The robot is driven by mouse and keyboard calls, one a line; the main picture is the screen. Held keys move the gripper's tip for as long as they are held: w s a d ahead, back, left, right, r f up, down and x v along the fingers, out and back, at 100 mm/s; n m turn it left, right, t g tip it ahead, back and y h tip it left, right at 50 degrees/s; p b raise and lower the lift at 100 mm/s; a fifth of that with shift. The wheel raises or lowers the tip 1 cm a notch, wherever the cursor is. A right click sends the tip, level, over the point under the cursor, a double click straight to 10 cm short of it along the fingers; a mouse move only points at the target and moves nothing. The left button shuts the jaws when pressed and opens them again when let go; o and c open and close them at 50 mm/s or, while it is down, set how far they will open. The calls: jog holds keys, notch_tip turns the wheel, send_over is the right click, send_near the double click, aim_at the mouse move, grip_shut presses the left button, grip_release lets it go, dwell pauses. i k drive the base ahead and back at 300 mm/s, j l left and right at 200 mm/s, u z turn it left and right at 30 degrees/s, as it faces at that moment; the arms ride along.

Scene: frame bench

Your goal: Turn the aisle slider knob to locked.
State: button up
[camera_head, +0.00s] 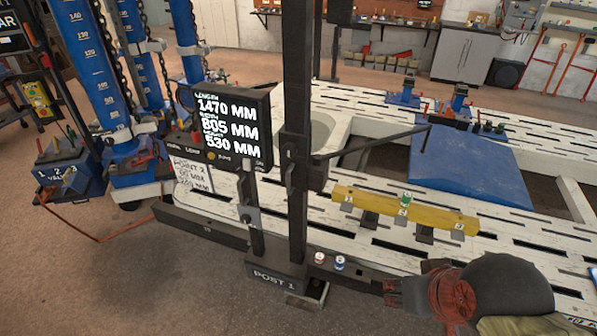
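A tall black upright post (298,90) stands on a base labelled POST 1 at the near edge of the white slotted bench (240,225). A dark slider block (293,150) sits around mid-height on the post, with a thin pointer arm reaching right. A small dark knob or lever seems to be on the block's front. I cannot read any locked mark or tell its setting. My gripper (389,292) is at the lower right, to the right of and below the slider, apart from it. Its fingers are too small and dark to tell open from shut.
A display (228,128) reading 1470, 805 and 530 MM stands left of the post. A yellow numbered bar (405,210) lies on the bench, with a blue ramp (465,165) behind.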

aim_at(289, 149)
jog(key=j, duration=0.65)
jog(key=k+j, duration=0.1)
jog(key=j, duration=0.55)
jog(key=z, duration=0.05)
